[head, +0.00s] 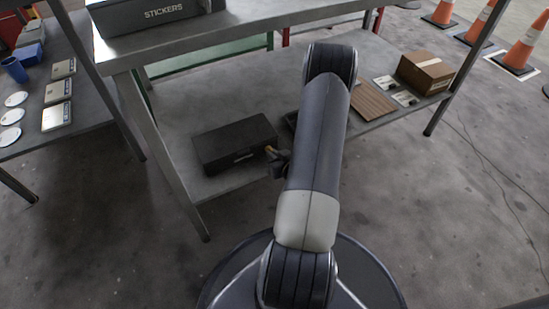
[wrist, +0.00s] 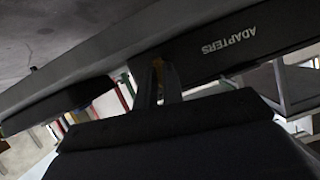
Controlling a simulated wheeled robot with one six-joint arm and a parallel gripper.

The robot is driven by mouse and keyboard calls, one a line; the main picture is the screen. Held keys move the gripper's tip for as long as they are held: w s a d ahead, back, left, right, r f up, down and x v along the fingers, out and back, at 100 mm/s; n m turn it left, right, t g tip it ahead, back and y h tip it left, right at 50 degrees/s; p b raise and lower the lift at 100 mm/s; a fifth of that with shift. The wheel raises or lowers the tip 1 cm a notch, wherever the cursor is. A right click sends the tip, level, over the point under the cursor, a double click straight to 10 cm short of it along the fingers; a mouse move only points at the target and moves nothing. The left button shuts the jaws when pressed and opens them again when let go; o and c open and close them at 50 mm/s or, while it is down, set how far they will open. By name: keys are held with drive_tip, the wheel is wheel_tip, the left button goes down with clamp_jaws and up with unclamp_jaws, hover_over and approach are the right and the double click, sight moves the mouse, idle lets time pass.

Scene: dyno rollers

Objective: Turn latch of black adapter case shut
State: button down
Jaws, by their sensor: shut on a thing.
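The black adapter case (head: 235,140) lies on the lower shelf with its lid down. In the wrist view the front of the adapter case (wrist: 255,38) runs across the top, its ADAPTERS lettering upside down. My gripper (head: 271,153) is at the case's front right corner. In the wrist view my gripper (wrist: 157,72) is shut on a small brass-coloured latch (wrist: 157,62) at the case's front. The fingers hide most of the latch, so I cannot tell its exact angle.
The lower shelf (head: 215,183) also bears a dark tray, partly behind my arm, a brown slatted piece (head: 372,99) and a cardboard box (head: 425,72). The STICKERS case (head: 155,14) sits on the upper tabletop above. A table leg (head: 165,160) stands left of the case.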

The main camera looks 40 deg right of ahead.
drive_tip(key=shift+f+n+b, duration=0.1)
drive_tip(key=shift+n+b, duration=0.3)
drive_tip(key=shift+b, duration=0.05)
drive_tip(key=shift+h, duration=0.3)
drive_tip(key=c, duration=1.8)
unclamp_jaws()
drive_tip(key=p+v, duration=0.3)
drive_tip(key=v, duration=0.8)
drive_tip(key=shift+w+a, duration=0.1)
drive_tip(key=shift+w, duration=0.1)
drive_tip(key=b+x, duration=0.3)
drive_tip(key=x, duration=0.7)
drive_tip(key=shift+w+f, duration=0.1)
drive_tip(key=shift+w, duration=0.2)
